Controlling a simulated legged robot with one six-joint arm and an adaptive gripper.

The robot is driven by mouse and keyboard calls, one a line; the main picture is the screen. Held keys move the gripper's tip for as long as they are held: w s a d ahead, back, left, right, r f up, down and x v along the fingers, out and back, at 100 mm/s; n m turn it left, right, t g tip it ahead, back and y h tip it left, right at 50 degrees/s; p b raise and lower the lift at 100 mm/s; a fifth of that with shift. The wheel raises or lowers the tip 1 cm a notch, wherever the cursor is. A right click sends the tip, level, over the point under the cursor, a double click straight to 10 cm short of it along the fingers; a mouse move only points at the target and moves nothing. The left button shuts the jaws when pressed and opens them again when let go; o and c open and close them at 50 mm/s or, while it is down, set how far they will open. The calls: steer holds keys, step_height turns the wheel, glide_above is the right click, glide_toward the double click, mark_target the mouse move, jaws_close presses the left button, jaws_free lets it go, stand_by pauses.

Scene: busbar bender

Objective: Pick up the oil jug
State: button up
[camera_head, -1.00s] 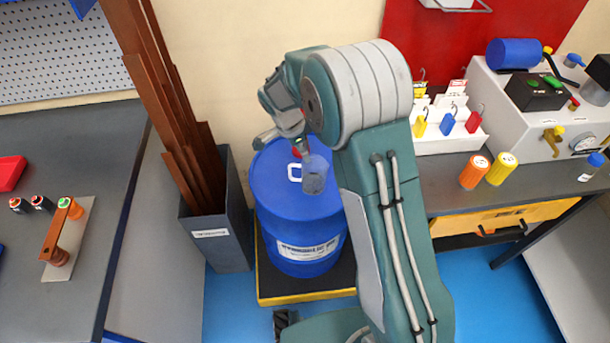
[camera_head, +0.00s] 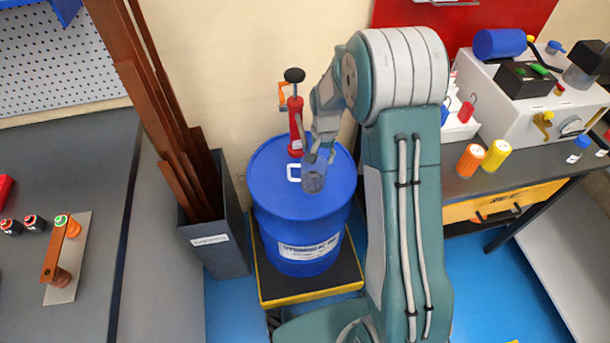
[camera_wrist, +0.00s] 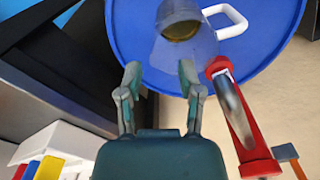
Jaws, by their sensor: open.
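The oil jug (camera_head: 314,180) is a small, see-through grey container on top of the blue drum (camera_head: 300,235), near the front right of its lid. In the wrist view the jug (camera_wrist: 180,32) lies just beyond my fingertips, slightly to the right of the middle between them. A white loop handle (camera_wrist: 230,20) shows beside it. My gripper (camera_head: 320,152) is just above and behind the jug in the head view. In the wrist view my gripper (camera_wrist: 160,80) has its two fingers apart with nothing held between them.
A red hand pump (camera_head: 295,125) stands on the drum's lid, close beside my gripper; it also shows in the wrist view (camera_wrist: 240,125). A grey bin (camera_head: 218,240) of tall copper bars stands left of the drum. A workbench (camera_head: 505,180) is at right.

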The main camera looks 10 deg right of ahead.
mark_target(322, 176)
steer(key=f, duration=0.4)
steer(key=shift+d+f, duration=0.1)
steer(key=shift+d, duration=0.25)
steer(key=f, duration=0.5)
steer(key=shift+a, duration=0.3)
steer(key=shift+d+f, duration=0.1)
steer(key=shift+f, duration=0.25)
steer(key=shift+d, duration=0.1)
steer(key=shift+c, duration=0.3)
jaws_close()
